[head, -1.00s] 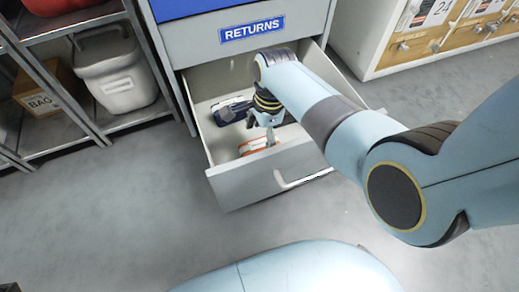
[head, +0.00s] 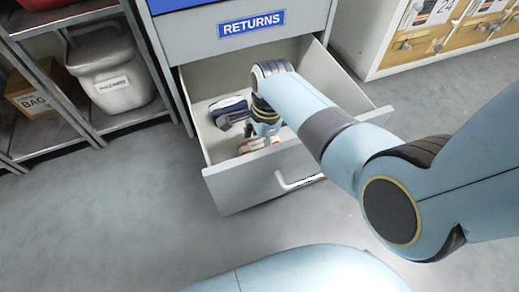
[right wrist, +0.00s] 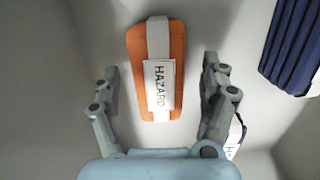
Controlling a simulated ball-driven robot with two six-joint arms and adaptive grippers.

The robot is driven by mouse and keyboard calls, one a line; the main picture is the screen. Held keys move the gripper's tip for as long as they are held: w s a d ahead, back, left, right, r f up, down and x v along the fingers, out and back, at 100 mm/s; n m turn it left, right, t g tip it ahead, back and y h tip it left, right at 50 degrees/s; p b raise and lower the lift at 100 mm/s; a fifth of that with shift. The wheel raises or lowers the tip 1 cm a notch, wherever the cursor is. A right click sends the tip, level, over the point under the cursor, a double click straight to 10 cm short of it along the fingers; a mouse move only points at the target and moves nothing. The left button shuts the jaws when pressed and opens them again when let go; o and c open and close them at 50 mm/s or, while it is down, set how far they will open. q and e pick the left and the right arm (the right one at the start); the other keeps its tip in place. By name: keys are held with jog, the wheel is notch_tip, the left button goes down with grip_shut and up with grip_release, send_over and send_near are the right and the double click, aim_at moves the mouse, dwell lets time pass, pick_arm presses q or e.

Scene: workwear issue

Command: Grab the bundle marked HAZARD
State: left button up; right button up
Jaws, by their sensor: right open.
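The orange bundle (right wrist: 170,110) has a white band and a label reading HAZARD, and lies flat in the open drawer. In the head view the bundle (head: 249,146) is partly hidden by my right gripper (head: 266,136). In the right wrist view my right gripper (right wrist: 160,78) is open, one finger on each side of the bundle, with visible gaps on both sides. I cannot tell how far above the drawer floor the fingertips are. My left gripper is not in view.
A navy bundle (right wrist: 295,45) lies farther back in the drawer (head: 228,180). Another labelled item (right wrist: 236,137) is mostly hidden behind the right finger. The drawer walls surround the gripper. A shelf with a grey bin (head: 110,70) stands left; the floor in front is clear.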

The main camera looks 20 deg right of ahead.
jog(key=c, duration=1.4)
jog(key=shift+o, duration=0.2)
jog(key=shift+r, duration=0.2)
